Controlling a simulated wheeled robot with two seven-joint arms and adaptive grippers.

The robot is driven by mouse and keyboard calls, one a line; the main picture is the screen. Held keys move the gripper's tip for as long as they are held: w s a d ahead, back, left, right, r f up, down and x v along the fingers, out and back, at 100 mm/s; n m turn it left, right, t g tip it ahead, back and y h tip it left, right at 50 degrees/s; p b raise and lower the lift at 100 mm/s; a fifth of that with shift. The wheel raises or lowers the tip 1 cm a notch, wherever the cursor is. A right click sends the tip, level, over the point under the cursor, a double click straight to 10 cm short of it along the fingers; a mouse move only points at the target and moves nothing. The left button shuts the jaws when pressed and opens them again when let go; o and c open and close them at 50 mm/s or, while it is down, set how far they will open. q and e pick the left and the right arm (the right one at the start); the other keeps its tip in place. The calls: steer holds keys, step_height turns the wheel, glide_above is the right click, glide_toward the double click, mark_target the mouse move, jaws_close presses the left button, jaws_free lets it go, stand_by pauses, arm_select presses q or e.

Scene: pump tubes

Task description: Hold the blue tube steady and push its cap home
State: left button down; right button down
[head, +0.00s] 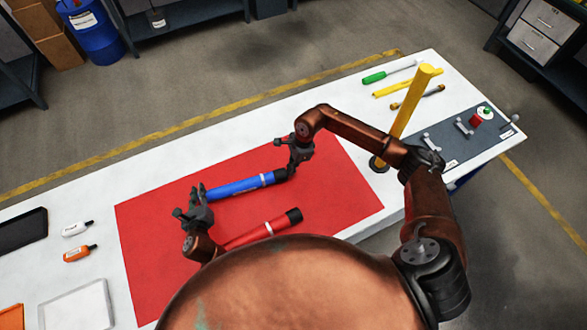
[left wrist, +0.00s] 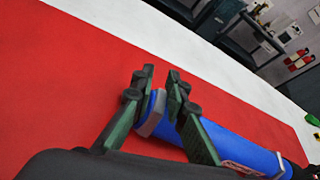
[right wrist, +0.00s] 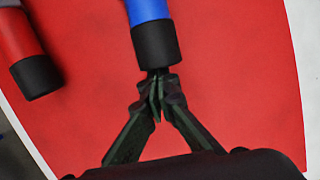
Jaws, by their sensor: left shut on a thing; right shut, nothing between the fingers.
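The blue tube (head: 240,187) lies on the red mat (head: 150,230), with a black cap (head: 281,176) on its right end. My left gripper (head: 199,192) is shut on the tube near its left end; the left wrist view shows its fingers on either side of the blue body (left wrist: 235,148) by a grey band (left wrist: 152,112). My right gripper (head: 290,172) is shut and empty at the cap's outer end. In the right wrist view its closed fingertips (right wrist: 158,80) point at the end face of the black cap (right wrist: 155,43), touching or nearly so.
A red tube (head: 248,236) with a black cap lies on the mat nearer to me. A yellow post (head: 408,112) stands right of the mat. The mat beyond the blue tube is clear.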

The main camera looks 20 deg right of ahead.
arm_select(q)
steer(key=shift+s+d+f, duration=0.15)
steer(key=shift+s+f, duration=0.05)
steer(key=shift+f, duration=0.3)
arm_select(e)
steer(key=shift+a, duration=0.15)
steer(key=d, duration=0.4)
steer(key=shift+d, duration=0.4)
steer(key=v, duration=1)
steer(key=shift+a, duration=0.25)
arm_select(q)
steer(key=shift+a, duration=0.2)
steer(key=c, duration=1.9)
jaws_free()
steer(key=shift+c, duration=0.2)
steer(key=shift+o, duration=0.6)
steer(key=shift+w+r, duration=0.1)
steer(key=shift+d, duration=0.1)
steer(key=shift+r, duration=0.1)
